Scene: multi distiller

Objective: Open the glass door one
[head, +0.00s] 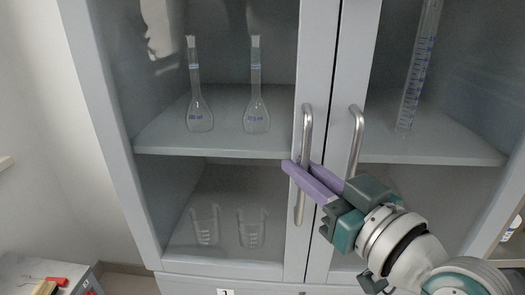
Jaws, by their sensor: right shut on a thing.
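The grey cabinet has two glass doors side by side. The left glass door (225,90) has a vertical metal bar handle (306,125) on its right edge. My right gripper (300,167), with purple fingers, comes in from the lower right and is shut on this handle at about its middle. The right glass door (455,95) has its own handle (357,140), just right of the fingers and partly hidden by my gripper. Both doors look closed. My left gripper is not in view.
Behind the left door, two flasks (199,115) stand on the shelf (165,135) and two beakers (206,228) below. A measuring cylinder (415,80) stands behind the right door. A bench with red-handled tools (55,281) is at the lower left.

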